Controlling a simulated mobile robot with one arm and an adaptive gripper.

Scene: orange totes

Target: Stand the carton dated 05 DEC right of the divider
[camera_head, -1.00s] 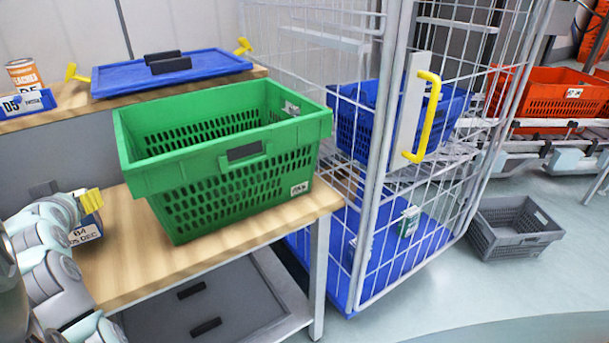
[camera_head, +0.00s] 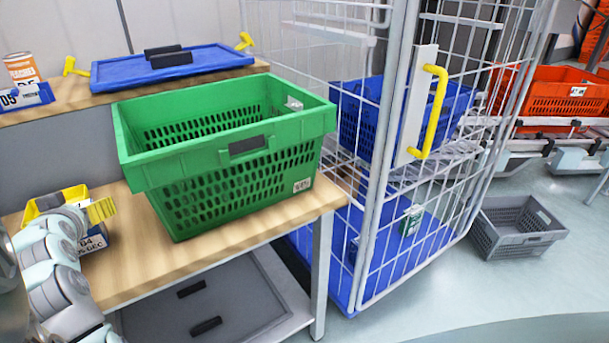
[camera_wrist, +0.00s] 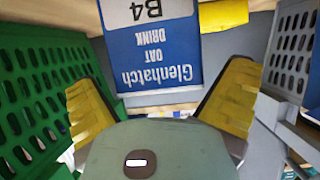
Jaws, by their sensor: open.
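The carton (camera_head: 93,242) marked B4 and 05 DEC is at the lower left in the head view, partly hidden by my arm. In the wrist view the carton (camera_wrist: 155,55) shows upside down with a blue Glenhatch Oat Drink face. My gripper (camera_wrist: 160,92) is open, with a yellow finger on each side of the carton's line; I cannot tell whether either touches it. In the head view my gripper (camera_head: 100,210) is just above the carton. A yellow-edged thing (camera_head: 50,200) shows behind it; its shape is unclear. I cannot make out a divider.
A green crate (camera_head: 230,165) stands on the wooden table, right of the carton. A blue lid (camera_head: 165,72) and a blue tray with a can (camera_head: 22,68) are on the shelf behind. A wire cage (camera_head: 385,170) stands to the right. Bare tabletop (camera_head: 135,262) lies in front.

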